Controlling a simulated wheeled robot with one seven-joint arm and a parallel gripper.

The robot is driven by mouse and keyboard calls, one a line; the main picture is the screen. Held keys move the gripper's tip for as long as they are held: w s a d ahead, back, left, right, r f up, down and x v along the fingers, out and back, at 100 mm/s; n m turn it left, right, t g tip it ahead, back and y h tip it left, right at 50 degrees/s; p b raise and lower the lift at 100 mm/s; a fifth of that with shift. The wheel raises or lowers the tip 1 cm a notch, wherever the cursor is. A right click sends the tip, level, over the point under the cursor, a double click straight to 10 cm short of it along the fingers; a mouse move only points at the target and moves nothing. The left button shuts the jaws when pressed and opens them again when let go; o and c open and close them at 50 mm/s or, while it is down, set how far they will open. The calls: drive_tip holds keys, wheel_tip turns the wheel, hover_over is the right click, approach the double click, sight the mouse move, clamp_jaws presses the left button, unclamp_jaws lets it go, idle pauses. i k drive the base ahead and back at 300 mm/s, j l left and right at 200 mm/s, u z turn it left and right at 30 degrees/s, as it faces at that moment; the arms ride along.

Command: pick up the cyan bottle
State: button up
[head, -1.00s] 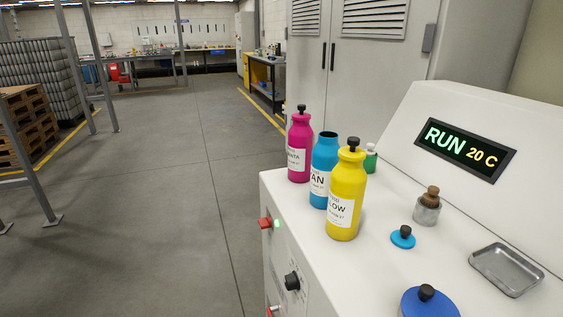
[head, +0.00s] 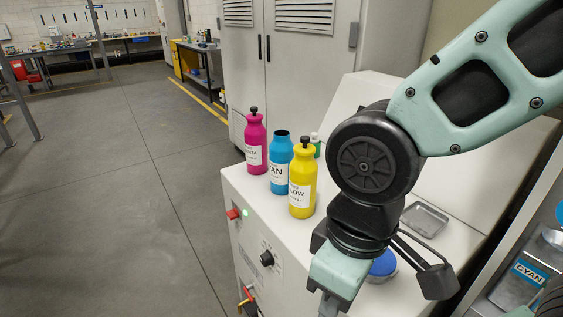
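The cyan bottle (head: 280,165) stands upright on the white machine top, open at the mouth with no cap. Its white label partly shows "AN". It stands between the magenta bottle (head: 256,143) on its left and the yellow bottle (head: 302,180) on its right, which covers part of its right side. Both neighbours have black stoppers. My gripper (head: 345,270) hangs at the end of my arm, to the right of and nearer than the bottles, and apart from them. Its fingers are not clear enough to tell open from shut.
A green bottle (head: 315,144) stands behind the yellow one. A metal tray (head: 426,219) and a blue lid (head: 383,264) lie on the machine top (head: 236,182) near my arm. A "CYAN" label (head: 530,272) shows at far right. Grey cabinets (head: 300,80) stand behind. Floor at left is clear.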

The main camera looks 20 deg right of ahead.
sight(282, 153)
drive_tip(key=j+z, duration=0.1)
drive_tip(key=z, duration=0.35)
drive_tip(key=j+z, duration=0.1)
drive_tip(key=z, duration=0.4)
drive_tip(key=k+z, duration=0.15)
drive_tip(key=z, duration=0.3)
drive_tip(key=j+z, duration=0.1)
drive_tip(key=z, duration=0.35)
drive_tip(key=u, duration=1.65)
drive_tip(key=k+j+z, duration=0.1)
drive_tip(key=j, duration=0.25)
drive_tip(key=k+j, duration=0.1)
drive_tip(key=j, duration=0.2)
drive_tip(key=j+z, duration=0.45)
drive_tip(key=j, duration=0.7)
drive_tip(key=i+j+z, duration=0.4)
drive_tip(key=i+j, duration=0.25)
drive_tip(key=i, duration=0.15)
